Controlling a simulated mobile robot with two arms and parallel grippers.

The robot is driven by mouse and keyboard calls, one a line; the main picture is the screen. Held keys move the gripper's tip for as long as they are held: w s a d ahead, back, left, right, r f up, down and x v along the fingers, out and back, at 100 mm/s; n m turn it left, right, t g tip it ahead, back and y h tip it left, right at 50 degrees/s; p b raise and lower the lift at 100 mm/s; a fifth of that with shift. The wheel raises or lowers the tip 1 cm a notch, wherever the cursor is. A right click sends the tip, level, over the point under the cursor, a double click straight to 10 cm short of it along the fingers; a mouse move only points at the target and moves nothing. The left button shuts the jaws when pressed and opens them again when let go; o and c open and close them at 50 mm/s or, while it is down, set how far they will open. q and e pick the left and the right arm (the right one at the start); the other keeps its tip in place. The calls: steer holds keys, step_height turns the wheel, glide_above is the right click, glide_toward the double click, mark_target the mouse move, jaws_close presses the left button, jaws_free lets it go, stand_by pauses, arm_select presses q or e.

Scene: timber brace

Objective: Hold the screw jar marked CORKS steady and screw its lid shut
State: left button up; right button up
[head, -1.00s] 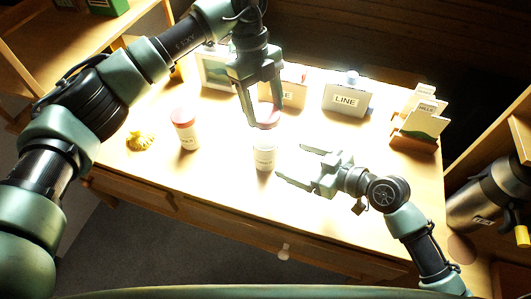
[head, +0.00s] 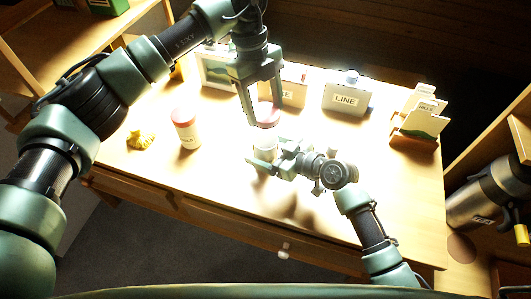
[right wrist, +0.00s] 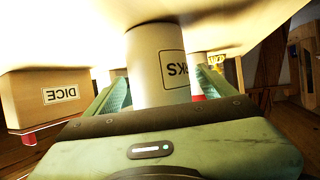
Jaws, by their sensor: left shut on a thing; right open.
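The CORKS jar (head: 263,153) stands upright on the table, a pale cylinder partly hidden by my right gripper in the head view. In the right wrist view the jar (right wrist: 155,55) appears upside down, with part of its label showing. My left gripper (head: 265,112) is shut on the red lid (head: 267,117) and holds it above the jar, apart from it. My right gripper (head: 267,154) is open, with its fingers on either side of the jar. Whether a finger touches the jar cannot be told.
Another red-lidded jar (head: 186,130) and a yellow lump (head: 141,136) stand to the left. The LINE box (head: 346,97) and the DICE box (right wrist: 62,97) are at the back. A card rack (head: 413,143) stands at the right. The table's front right is clear.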

jaws_close()
arm_select(q)
steer(key=shift+f, duration=2.5)
steer(key=shift+f, duration=0.85)
steer(key=shift+f, duration=0.6)
